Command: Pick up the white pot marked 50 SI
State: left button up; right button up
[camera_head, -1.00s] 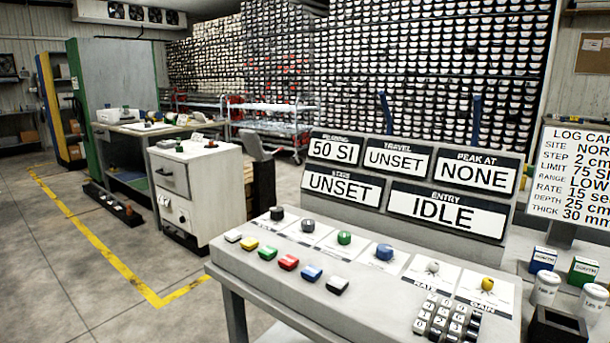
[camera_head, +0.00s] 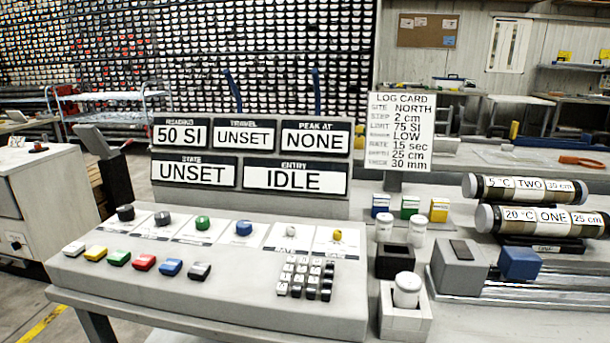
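Three white pots show, and I cannot read the small marks on any of them, so I cannot tell which says 50 SI. Two stand side by side on the bench right of the console: a left pot (camera_head: 384,228) and a right pot (camera_head: 417,233). A third pot (camera_head: 406,290) sits upright in a pale square holder (camera_head: 404,327) at the console's right end. A console display (camera_head: 181,136) reads 50 SI. Neither of my grippers is in view.
The button console (camera_head: 210,300) fills the front left. A black open box (camera_head: 395,262) stands between the pots and holder. Small blue, green and yellow boxes (camera_head: 410,207) stand behind. Core tubes (camera_head: 530,190) and a grey block (camera_head: 457,266) are at right. A log card (camera_head: 400,130) stands behind.

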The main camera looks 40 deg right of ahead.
aim_at(408, 286)
jog(key=z, duration=1.8)
